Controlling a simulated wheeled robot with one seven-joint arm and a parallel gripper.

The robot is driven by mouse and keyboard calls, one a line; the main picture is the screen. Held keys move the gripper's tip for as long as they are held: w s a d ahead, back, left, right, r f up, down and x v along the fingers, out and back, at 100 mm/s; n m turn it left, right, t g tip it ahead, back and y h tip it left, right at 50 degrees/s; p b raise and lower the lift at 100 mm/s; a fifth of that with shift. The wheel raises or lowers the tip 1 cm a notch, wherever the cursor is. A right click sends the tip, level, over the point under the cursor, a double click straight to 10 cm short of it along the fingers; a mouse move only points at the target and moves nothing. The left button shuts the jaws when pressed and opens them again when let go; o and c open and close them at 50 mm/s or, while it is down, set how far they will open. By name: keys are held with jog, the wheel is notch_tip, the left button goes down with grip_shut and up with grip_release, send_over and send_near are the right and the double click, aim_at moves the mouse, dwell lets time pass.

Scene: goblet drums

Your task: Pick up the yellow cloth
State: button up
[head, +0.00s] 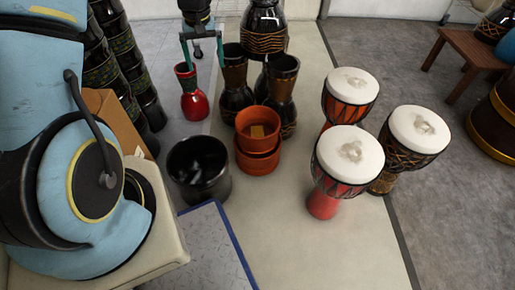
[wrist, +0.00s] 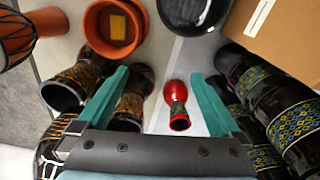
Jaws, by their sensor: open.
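The yellow cloth (head: 257,131) lies as a small flat patch inside the upper of two stacked terracotta pots (head: 258,162). In the wrist view the cloth (wrist: 118,27) shows at the upper left, on the bottom of the pot (wrist: 91,27). My gripper (head: 204,62) is open and empty, with its two teal fingers apart. It is behind and to the left of the pots in the head view, apart from the cloth. In the wrist view its fingers (wrist: 158,74) frame a small red drum, and the cloth is beyond the left fingertip.
A black pot (head: 199,168) stands left of the terracotta pots. Dark carved drums (head: 282,88) stand close behind them, and the small red drum (head: 192,97) stands near my gripper. White-topped drums (head: 349,153) stand right. A cardboard box (head: 116,115) is left. Mat in front is clear.

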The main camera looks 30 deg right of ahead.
jog(key=b, duration=1.3)
send_over(258, 133)
notch_tip(258, 133, down, 27)
jog(key=shift+m+g, duration=0.3)
jog(key=shift+m, duration=0.2)
notch_tip(258, 133, down, 10)
jog(key=b, duration=0.4)
jog(key=shift+w+f, duration=0.1)
jog(key=shift+f, duration=0.15)
jog(key=shift+c, duration=0.4)
jog(key=c, duration=1.3)
notch_tip(258, 133, up, 10)
jog(key=p, duration=0.4)
